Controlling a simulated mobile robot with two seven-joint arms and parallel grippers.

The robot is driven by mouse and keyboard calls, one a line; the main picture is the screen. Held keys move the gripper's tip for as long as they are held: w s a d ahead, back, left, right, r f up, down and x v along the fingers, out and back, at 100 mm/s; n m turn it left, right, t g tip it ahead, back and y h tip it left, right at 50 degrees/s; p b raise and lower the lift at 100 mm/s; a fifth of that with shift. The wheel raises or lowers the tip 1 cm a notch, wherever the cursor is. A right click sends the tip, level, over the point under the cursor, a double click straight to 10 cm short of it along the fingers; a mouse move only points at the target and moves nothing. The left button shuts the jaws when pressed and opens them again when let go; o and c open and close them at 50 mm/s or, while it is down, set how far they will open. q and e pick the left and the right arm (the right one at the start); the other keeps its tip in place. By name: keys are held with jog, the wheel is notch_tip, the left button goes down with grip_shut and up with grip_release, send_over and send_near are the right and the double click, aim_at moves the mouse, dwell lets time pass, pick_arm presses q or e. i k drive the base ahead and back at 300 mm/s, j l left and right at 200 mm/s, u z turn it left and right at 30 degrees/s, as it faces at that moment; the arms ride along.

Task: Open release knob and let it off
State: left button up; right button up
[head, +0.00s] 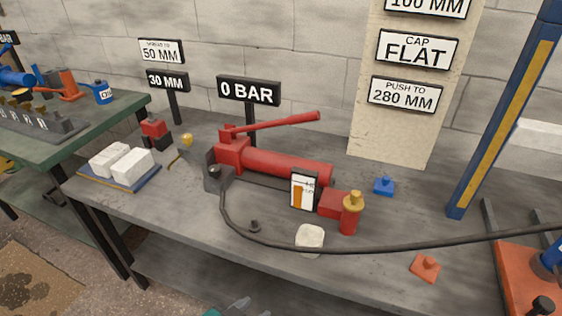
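A red hand pump (285,165) lies on the grey bench, with its red lever (275,124) raised at a slant above the body. A dark block (214,178) sits at the pump's left end, where a black hose (228,217) leaves it. A small dark fitting there may be the release knob; it is too small to tell how it is turned. The sign behind the pump (247,90) reads 0 BAR. A grey and teal part (240,306) at the bottom edge looks like my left gripper, mostly cut off and apart from the pump. My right gripper is not in view.
The hose curves across the bench front to the right. White blocks (122,162) lie left. A blue post (500,115) rises right.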

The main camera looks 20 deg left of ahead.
aim_at(214, 171)
jog(key=u, duration=1.25)
